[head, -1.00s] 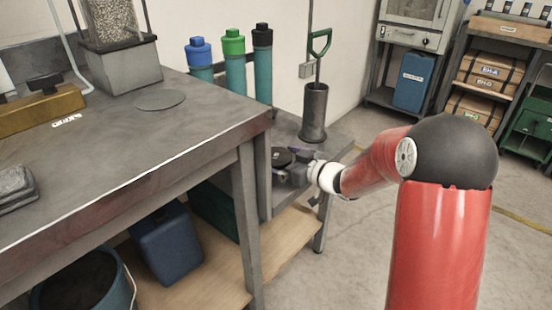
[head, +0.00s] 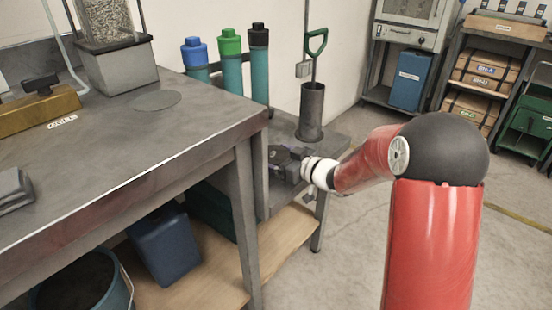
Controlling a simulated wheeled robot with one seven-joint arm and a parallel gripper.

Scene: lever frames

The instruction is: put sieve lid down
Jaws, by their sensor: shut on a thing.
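My gripper (head: 284,160) is at the low grey side bench (head: 330,138), just past the right end of the main workbench. It is small and dark in the head view, and its fingertips are hard to make out. It is shut on a dark thing that I take to be the sieve lid, mostly hidden by the gripper and the bench corner. I cannot tell whether this thing touches the bench top. A flat grey disc (head: 157,99) lies on the main workbench.
The main workbench (head: 130,145) fills the left. Three capped tubes, blue (head: 194,57), green (head: 231,62) and black (head: 259,65), stand behind the gripper. A dark cylinder (head: 311,112) holding a green-handled tool (head: 317,42) stands at the side bench's back. Open floor lies right.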

